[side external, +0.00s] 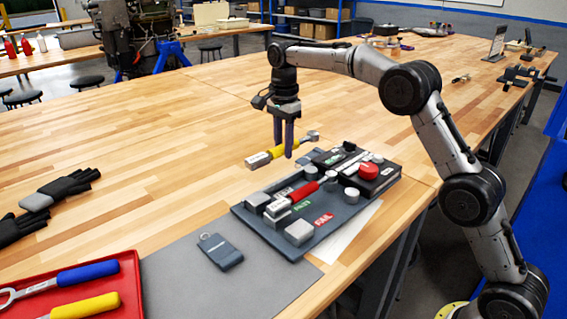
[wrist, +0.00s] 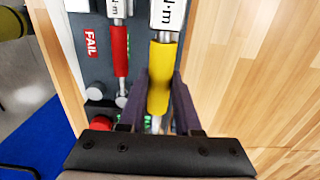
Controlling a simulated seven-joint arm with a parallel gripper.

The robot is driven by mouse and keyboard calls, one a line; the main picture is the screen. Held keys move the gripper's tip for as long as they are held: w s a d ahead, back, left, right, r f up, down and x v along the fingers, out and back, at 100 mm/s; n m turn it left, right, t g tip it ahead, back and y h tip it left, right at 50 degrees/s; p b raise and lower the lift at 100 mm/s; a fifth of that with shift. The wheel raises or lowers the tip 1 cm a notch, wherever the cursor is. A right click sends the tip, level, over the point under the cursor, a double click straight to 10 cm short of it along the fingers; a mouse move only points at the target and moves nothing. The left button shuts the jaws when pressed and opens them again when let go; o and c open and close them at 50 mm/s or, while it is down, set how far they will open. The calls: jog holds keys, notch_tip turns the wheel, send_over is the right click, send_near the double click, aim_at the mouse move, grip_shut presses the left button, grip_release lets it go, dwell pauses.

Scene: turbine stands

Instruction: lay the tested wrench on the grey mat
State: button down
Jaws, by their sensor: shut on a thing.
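A torque wrench with a yellow handle (side external: 276,153) is held by my gripper (side external: 284,150) above the table, behind the tester (side external: 268,236). My gripper is shut on the yellow handle, which also shows between the fingers in the wrist view (wrist: 161,65). The wrench lies roughly level, its square white end to the left. A red-handled wrench (side external: 303,192) lies on the dark grey tester. The grey mat (side external: 180,275) lies in front, left of the tester. A small dark tagged item (side external: 221,252) lies on the mat.
A red tray (side external: 128,268) with a blue-handled wrench (side external: 88,273) and a yellow-handled one (side external: 88,305) stands at the front left. Black gloves (side external: 62,188) lie on the table's left. The tester has red and green labels and a red knob (side external: 368,170). Open wood lies behind it.

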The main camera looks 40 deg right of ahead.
jog(key=s+a+n, duration=0.2)
jog(key=a+n, duration=0.7)
jog(key=a, duration=0.1)
jog(key=n, duration=0.9)
send_over(245, 241)
notch_tip(245, 241, down, 4)
jog(key=shift+f, duration=4.8)
jog(key=c, duration=0.6)
grip_release()
jog(key=shift+f, duration=0.1)
jog(key=shift+o, duration=0.4)
